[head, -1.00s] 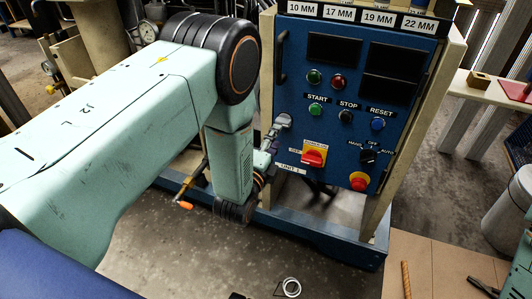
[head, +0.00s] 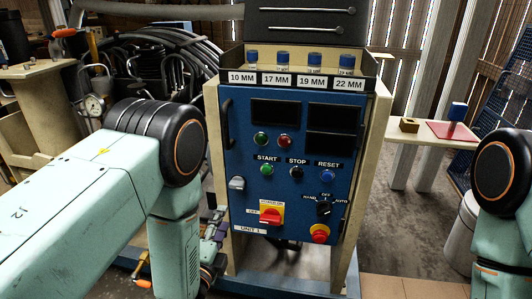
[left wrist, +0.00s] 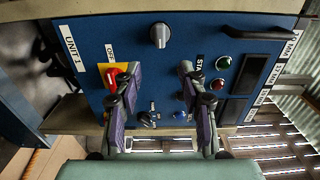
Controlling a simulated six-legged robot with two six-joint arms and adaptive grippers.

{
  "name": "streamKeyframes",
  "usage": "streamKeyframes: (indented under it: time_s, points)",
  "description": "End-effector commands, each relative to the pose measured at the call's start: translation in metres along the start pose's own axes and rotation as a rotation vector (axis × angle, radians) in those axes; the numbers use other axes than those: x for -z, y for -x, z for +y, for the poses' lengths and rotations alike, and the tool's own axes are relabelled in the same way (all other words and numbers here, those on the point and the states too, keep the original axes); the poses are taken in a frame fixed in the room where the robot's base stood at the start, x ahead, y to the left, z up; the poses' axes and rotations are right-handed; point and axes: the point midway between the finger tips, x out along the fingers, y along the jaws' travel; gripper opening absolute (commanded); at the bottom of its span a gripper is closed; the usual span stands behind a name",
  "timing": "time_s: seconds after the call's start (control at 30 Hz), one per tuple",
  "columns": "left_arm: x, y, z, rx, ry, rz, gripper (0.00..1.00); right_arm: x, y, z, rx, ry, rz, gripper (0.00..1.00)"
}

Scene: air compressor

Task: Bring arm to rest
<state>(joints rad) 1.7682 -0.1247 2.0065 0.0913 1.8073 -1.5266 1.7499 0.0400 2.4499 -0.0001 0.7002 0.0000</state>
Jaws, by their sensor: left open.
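My left arm (head: 90,195) comes in from the left, and its elbow stands in front of the hose coil. My left gripper (head: 216,228) is at the left edge of the blue control panel (head: 245,140), below the grey knob (head: 237,184). In the left wrist view, my left gripper (left wrist: 160,100) has its two fingers spread apart with nothing between them. The panel fills the space beyond them, and the grey knob (left wrist: 160,35) shows above the gap. My right arm (head: 505,190) shows at the right edge; its gripper is out of view.
The panel carries a red switch on a yellow plate (head: 270,215), a red stop button (head: 319,233) and several buttons. Blue-topped sockets stand in the labelled rack above. A side table (head: 410,132) with a red mat stands at right. Grey floor shows between.

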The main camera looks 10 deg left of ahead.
Motion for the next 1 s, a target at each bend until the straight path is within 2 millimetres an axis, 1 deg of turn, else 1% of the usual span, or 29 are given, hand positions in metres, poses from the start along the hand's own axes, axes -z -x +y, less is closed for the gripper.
streamKeyframes:
  time_s: [0.07, 0.17, 0.27, 0.3, 0.37, 0.4, 0.47, 0.5, 0.57, 0.6, 0.67, 0.7, 0.77, 0.8, 0.9, 1.0]
  points:
    - [0.0, 0.0, 0.004, -0.016, 0.054, -0.001, 0.41, 0.0, 0.0, 0.0, 0.0, 0.0, 0.0, 0.4]
    - [0.0, 0.003, 0.022, -0.102, 0.205, -0.011, 0.41, 0.0, 0.0, 0.0, 0.0, 0.0, 0.0, 0.4]
    - [-0.002, 0.019, 0.055, -0.261, 0.408, -0.056, 0.41, 0.0, 0.0, 0.0, 0.0, 0.0, 0.0, 0.4]
    - [-0.003, 0.029, 0.069, -0.329, 0.49, -0.086, 0.41, 0.0, 0.0, 0.0, 0.0, 0.0, 0.0, 0.4]
    - [-0.006, 0.047, 0.089, -0.436, 0.611, -0.147, 0.41, 0.0, 0.002, 0.0, 0.0, 0.0, 0.0, 0.4]
    - [-0.008, 0.062, 0.101, -0.507, 0.689, -0.198, 0.41, 0.0, 0.003, 0.0, 0.0, 0.0, 0.0, 0.4]
    - [-0.011, 0.087, 0.119, -0.611, 0.804, -0.289, 0.41, 0.0, 0.005, 0.0, 0.0, 0.0, 0.0, 0.4]
    - [-0.014, 0.106, 0.129, -0.678, 0.879, -0.36, 0.41, 0.0, 0.006, 0.0, 0.0, 0.0, 0.0, 0.4]
    - [-0.017, 0.139, 0.143, -0.777, 0.983, -0.483, 0.41, 0.0, 0.009, 0.0, 0.0, 0.0, 0.0, 0.4]
    - [-0.019, 0.163, 0.15, -0.84, 1.049, -0.575, 0.41, 0.0, 0.012, 0.0, 0.0, 0.0, 0.0, 0.4]
    - [-0.022, 0.202, 0.157, -0.929, 1.136, -0.728, 0.41, 0.0, 0.015, 0.0, 0.0, 0.0, 0.0, 0.4]
    - [-0.023, 0.228, 0.159, -0.98, 1.182, -0.829, 0.41, 0.0, 0.018, 0.0, 0.0, 0.0, 0.0, 0.4]
    - [-0.024, 0.264, 0.158, -1.042, 1.232, -0.971, 0.41, 0.0, 0.022, 0.0, 0.0, 0.0, 0.0, 0.4]
    - [-0.025, 0.285, 0.155, -1.077, 1.252, -1.054, 0.41, 0.0, 0.024, 0.0, 0.0, 0.0, 0.0, 0.4]
    - [-0.024, 0.328, 0.145, -1.147, 1.268, -1.204, 0.41, 0.0, 0.03, 0.0, 0.0, 0.0, 0.0, 0.4]
    - [-0.024, 0.352, 0.132, -1.187, 1.262, -1.259, 0.41, 0.0, 0.037, 0.0, 0.0, 0.0, 0.0, 0.4]
